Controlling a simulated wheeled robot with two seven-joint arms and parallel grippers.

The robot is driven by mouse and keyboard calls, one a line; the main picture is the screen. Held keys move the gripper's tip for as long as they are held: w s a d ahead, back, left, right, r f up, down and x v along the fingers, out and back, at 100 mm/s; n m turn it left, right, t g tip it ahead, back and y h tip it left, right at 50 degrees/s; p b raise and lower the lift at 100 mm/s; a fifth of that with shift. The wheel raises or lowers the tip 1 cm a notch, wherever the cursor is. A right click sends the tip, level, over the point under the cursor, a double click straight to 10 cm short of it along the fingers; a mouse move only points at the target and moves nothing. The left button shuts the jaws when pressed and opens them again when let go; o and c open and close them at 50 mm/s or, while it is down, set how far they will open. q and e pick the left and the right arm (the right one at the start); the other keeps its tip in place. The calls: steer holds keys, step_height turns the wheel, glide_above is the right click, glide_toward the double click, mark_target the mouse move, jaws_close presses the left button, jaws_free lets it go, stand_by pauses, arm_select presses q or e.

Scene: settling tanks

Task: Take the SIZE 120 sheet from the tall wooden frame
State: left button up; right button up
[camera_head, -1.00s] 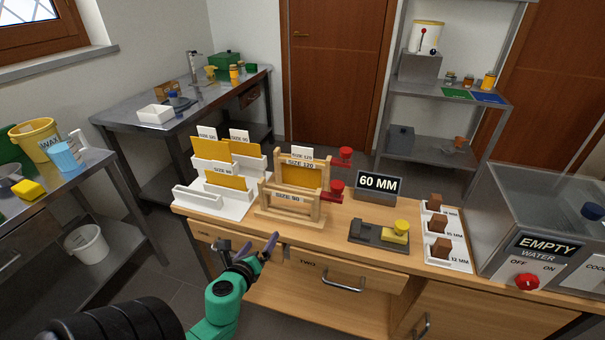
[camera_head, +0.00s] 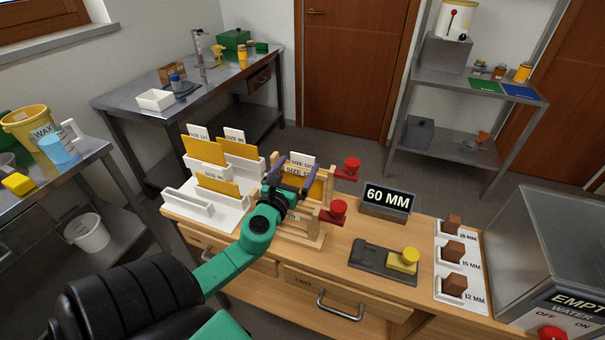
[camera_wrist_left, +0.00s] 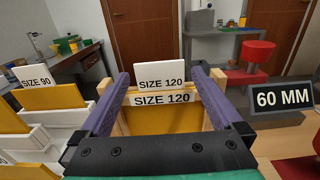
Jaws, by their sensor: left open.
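The SIZE 120 sheet stands upright in the tall wooden frame (camera_head: 313,241); its white tab (camera_wrist_left: 160,73) rises above the frame's own SIZE 120 label, with yellow sheet (camera_wrist_left: 165,120) below. In the head view the tab (camera_head: 302,159) is partly hidden by my left gripper (camera_head: 294,174). My left gripper is open and empty above the near side of the frame. In the left wrist view its purple fingers (camera_wrist_left: 160,84) lie to either side of the tab, with clear gaps. My right gripper is not in view.
A white rack (camera_head: 208,216) with yellow sheets stands left of the frame. Red knobs (camera_head: 337,208) are on the frame's right side. A 60 MM sign (camera_head: 387,201), a dark block with a yellow knob (camera_head: 385,261) and a white tray (camera_head: 471,285) stand farther right.

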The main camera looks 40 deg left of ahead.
mark_target(302, 161)
arm_select(q)
steer(key=x, duration=0.7)
steer(key=shift+f+p, duration=0.3)
steer(key=shift+w+a+f, duration=0.15)
steer(key=shift+w, duration=0.1)
steer(key=c, duration=1.6)
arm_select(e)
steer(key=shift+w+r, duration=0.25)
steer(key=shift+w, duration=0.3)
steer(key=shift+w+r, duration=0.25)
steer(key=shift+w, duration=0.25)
